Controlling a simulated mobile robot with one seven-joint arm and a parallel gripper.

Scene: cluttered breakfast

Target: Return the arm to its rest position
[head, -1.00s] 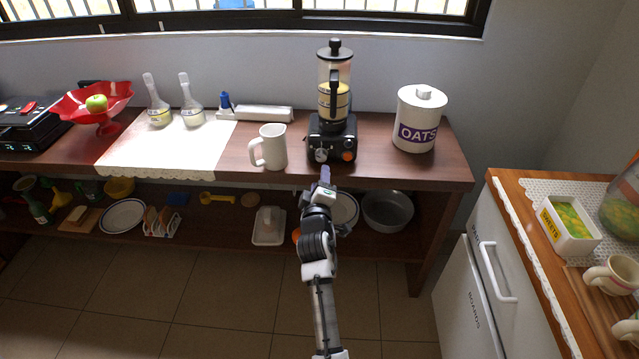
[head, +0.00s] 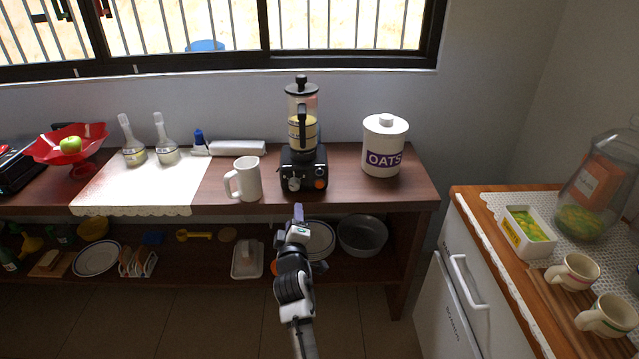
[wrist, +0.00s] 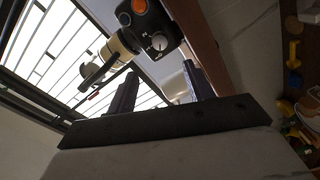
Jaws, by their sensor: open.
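My gripper (head: 298,212) is at the end of my arm, in front of the wooden counter (head: 345,190) and just below the blender (head: 303,135) in the head view. In the wrist view my gripper (wrist: 158,92) shows its two dark fingers spread apart with nothing between them. The blender (wrist: 150,28) appears tilted beyond the fingers, with its knob and orange button visible. My arm reaches forward over the floor and touches nothing that I can see.
A white mug (head: 246,178) and an oats canister (head: 383,150) flank the blender. Plates and a grey bowl (head: 362,236) sit on the lower shelf. At right, a white cabinet (head: 450,300) bears a sweets box (head: 527,238) and mugs. The floor (head: 180,320) is clear.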

